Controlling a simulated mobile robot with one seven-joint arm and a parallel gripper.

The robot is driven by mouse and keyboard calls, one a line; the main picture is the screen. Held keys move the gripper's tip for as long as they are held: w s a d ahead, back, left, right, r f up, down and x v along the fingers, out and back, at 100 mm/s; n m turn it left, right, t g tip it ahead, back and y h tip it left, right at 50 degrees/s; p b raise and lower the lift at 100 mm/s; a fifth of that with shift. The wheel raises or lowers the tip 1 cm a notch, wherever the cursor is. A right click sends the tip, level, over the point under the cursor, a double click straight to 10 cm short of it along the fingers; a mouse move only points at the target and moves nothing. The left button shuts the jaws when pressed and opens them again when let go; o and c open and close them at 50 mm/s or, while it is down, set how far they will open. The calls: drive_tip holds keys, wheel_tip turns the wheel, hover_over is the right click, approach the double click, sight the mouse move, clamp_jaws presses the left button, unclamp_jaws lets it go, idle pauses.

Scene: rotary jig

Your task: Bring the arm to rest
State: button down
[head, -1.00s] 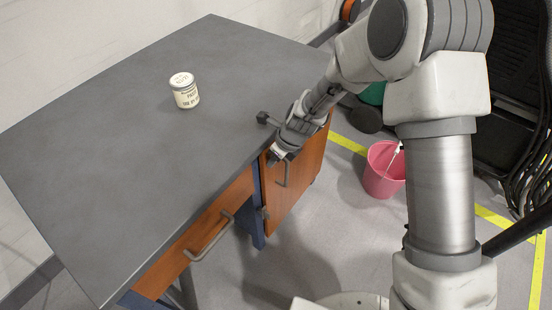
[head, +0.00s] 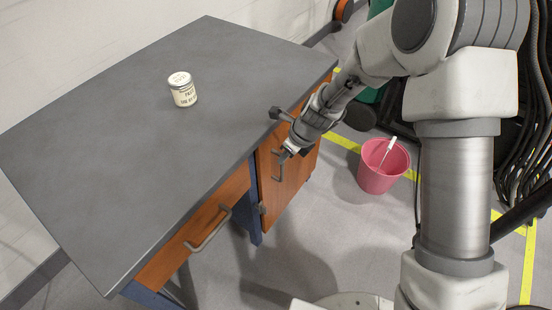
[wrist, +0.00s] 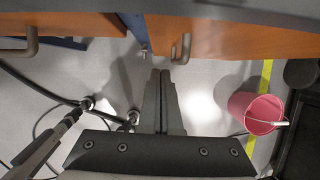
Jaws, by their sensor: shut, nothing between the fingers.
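My gripper (head: 288,154) is shut and empty. In the head view it hangs beside the right edge of the grey-topped desk (head: 130,110), in front of the wooden cabinet door (head: 300,172) and close to its handle (head: 277,166). In the wrist view my gripper (wrist: 160,75) points toward the desk front. The door handle (wrist: 181,48) shows just beyond the fingertips, to their right, and the fingers appear apart from it.
A white jar (head: 182,89) stands on the desk top. A drawer handle (head: 208,230) juts from the desk front. A pink bucket (head: 383,167) with a white-handled item stands on the floor to the right, near yellow tape and dark cables (head: 510,130).

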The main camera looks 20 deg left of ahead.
drive_tip(key=p+v, duration=0.1)
drive_tip(key=v, duration=0.5)
drive_tip(key=shift+d+r+p, duration=0.2)
drive_tip(key=shift+r+p, duration=0.1)
drive_tip(key=s+d+r+n+t+h, duration=0.1)
drive_tip(key=s+d+r+n, duration=0.1)
drive_tip(key=d+r+n, duration=0.45)
drive_tip(key=s+d+r+n+t, duration=0.15)
drive_tip(key=d+r+n, duration=0.25)
drive_tip(key=d+r, duration=0.5)
drive_tip(key=s+d+r+n+t+h+p, duration=0.1)
drive_tip(key=s+d+r+n+h, duration=0.1)
drive_tip(key=s+d+r+n, duration=0.4)
drive_tip(key=s+d+r+n+t+h, duration=0.1)
drive_tip(key=s+d+r+n, duration=0.45)
drive_tip(key=s, duration=0.35)
wheel_tip(320, 180, up, 14)
drive_tip(key=p, duration=1.4)
drive_tip(key=shift+w+m+p, duration=0.15)
drive_tip(key=shift+m+p, duration=0.15)
drive_tip(key=shift+p, duration=0.1)
